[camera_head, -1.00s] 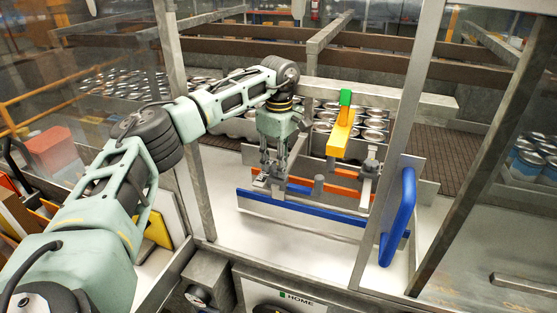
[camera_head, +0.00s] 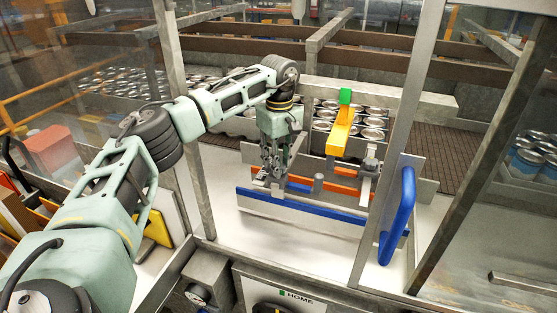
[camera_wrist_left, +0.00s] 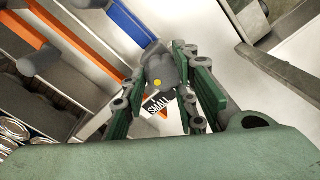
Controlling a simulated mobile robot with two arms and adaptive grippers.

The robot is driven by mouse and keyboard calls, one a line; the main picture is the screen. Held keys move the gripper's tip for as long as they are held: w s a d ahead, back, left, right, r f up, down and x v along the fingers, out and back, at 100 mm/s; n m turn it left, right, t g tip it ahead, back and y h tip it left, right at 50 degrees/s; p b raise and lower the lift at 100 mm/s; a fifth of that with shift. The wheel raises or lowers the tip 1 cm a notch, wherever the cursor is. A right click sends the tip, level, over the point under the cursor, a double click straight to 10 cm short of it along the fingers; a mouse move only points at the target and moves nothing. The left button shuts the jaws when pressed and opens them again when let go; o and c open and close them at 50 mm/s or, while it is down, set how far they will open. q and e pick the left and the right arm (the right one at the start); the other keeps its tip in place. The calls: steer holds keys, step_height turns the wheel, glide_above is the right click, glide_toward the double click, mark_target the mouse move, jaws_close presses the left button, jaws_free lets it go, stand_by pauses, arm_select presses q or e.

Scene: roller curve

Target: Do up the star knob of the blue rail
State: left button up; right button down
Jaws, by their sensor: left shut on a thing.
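My left gripper (camera_head: 270,174) reaches down at the left end of the blue rail (camera_head: 315,209). In the left wrist view its two green-and-grey fingers (camera_wrist_left: 162,88) are shut on the dark grey star knob (camera_wrist_left: 160,70), which has a yellow dot. The blue rail (camera_wrist_left: 136,27) runs past above the knob there. A "SMALL" label (camera_wrist_left: 158,103) with an orange pointer shows below the knob. In the head view the fingers hide most of the knob. My right gripper is not in view.
An orange rail (camera_head: 335,188) lies behind the blue one. A yellow bar with a green end (camera_head: 342,130) stands behind them, by rows of cans (camera_head: 372,130). A blue door handle (camera_head: 398,215) and frame posts stand at the right.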

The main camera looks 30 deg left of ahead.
arm_select(q)
steer(key=shift+w+r, duration=0.2)
steer(key=shift+r, duration=0.2)
steer(key=o, duration=1)
steer(key=shift+s+d+f, duration=0.1)
steer(key=shift+d, duration=0.05)
step_height(320, 180, up, 12)
